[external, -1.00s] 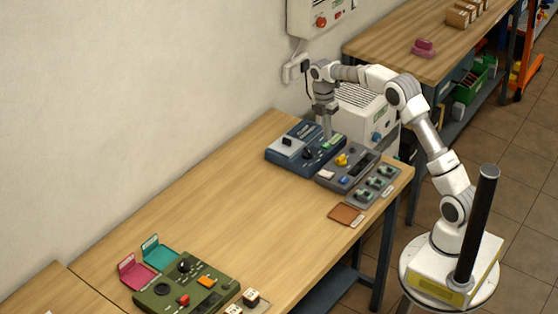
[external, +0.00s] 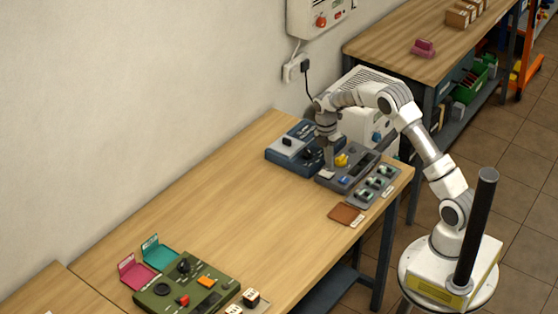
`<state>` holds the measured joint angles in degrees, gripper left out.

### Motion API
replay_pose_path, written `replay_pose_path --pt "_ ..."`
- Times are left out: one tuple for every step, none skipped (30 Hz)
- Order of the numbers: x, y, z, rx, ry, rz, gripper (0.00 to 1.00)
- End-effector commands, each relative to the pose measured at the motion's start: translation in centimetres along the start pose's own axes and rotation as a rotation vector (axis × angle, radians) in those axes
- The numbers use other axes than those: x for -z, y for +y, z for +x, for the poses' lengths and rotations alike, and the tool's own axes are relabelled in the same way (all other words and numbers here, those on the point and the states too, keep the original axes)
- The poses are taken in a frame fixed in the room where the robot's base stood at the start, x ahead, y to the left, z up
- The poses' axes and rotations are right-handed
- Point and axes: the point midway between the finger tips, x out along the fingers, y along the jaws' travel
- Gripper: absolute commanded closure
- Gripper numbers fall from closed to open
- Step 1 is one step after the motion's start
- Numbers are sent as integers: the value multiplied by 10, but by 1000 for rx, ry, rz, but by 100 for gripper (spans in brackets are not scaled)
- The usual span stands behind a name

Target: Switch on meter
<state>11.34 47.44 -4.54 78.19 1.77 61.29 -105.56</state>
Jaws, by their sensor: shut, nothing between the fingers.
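Several panel devices stand at the far end of the wooden bench. A blue box (external: 280,157) with a pale switch block on top lies at the left. A grey box (external: 357,183) with a yellow knob (external: 342,160), a pale button and a blue button lies to its right. Which of them is the meter I cannot tell from labels. My gripper (external: 329,168) points down, shut and empty, at the left part of the grey box near the pale button (external: 326,175). Whether it touches the box is too small to tell. My gripper and wrist hide part of the blue box.
A small panel with several green switches (external: 373,183) and a brown pad (external: 345,215) lie at the bench's right edge. A green device (external: 180,290) with open pink and teal flaps is at the near end. The bench middle is clear. A white cabinet (external: 361,115) stands behind.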

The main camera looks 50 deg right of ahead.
Motion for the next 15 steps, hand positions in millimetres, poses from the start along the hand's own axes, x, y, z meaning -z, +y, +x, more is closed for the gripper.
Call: replay_pose_path --pt "0 0 8 1 0 0 100" --pt "0 0 11 2 0 1 100" --pt "0 0 15 2 1 1 100" --pt "0 0 17 1 1 1 100" --pt "0 0 19 0 1 0 100" --pt "0 0 20 0 1 0 100" --pt "0 0 21 -1 1 0 100" --pt "0 0 22 -1 1 0 100" --pt "0 0 22 -1 0 0 100" --pt "0 0 23 -1 0 0 100" --pt "0 0 23 -1 0 0 100" --pt "0 0 23 -1 0 0 100" --pt "0 0 22 -1 0 0 100" --pt "0 0 22 -1 0 0 100" --pt "0 0 22 -1 0 0 100"
